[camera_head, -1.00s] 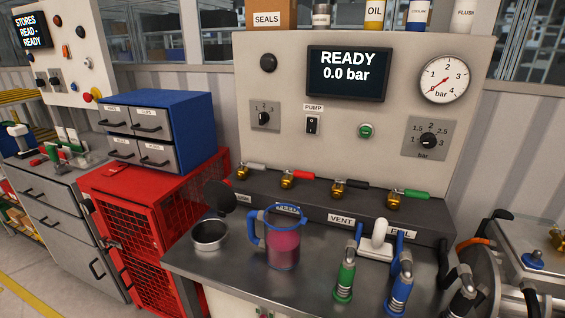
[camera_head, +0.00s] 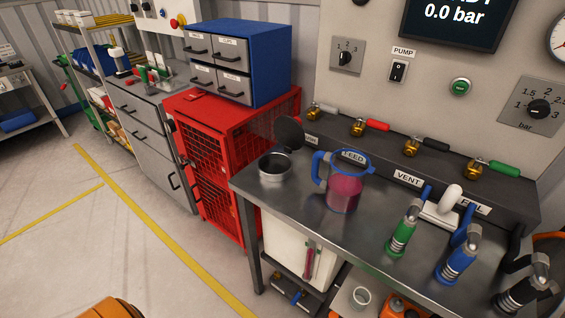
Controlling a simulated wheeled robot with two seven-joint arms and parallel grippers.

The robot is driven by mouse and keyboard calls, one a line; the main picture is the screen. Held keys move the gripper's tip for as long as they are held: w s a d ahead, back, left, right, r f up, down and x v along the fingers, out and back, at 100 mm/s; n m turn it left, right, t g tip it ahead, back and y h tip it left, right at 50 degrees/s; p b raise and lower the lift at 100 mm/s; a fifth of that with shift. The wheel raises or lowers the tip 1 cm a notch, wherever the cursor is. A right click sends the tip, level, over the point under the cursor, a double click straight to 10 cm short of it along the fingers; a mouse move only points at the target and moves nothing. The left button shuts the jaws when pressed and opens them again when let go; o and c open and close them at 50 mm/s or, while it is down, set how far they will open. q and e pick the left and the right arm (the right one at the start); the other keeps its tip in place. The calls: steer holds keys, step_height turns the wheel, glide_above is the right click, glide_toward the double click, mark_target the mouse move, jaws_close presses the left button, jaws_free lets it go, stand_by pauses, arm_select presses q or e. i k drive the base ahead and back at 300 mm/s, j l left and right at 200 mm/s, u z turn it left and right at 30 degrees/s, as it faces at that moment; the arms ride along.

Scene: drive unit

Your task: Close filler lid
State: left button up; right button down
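The filler (camera_head: 274,169) is a short round metal neck at the left end of the grey bench top. Its dark round lid (camera_head: 290,133) stands open, tilted up at the back right of the neck. The opening shows dark inside. Neither of my grippers can be made out in the head view.
A clear jug (camera_head: 343,188) with blue rim and handle, holding pink liquid, stands just right of the filler. Green (camera_head: 404,230) and blue (camera_head: 459,255) hose couplings stand farther right. A red mesh cabinet (camera_head: 225,130) adjoins the bench's left. Open floor lies front left.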

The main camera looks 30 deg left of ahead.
mark_target(288, 131)
steer(key=i+j+z, duration=0.1)
steer(key=j+z, duration=0.25)
steer(key=j, duration=1.05)
steer(key=k+j+z, duration=0.1)
steer(key=j+z, duration=0.2)
steer(key=j, duration=1.1)
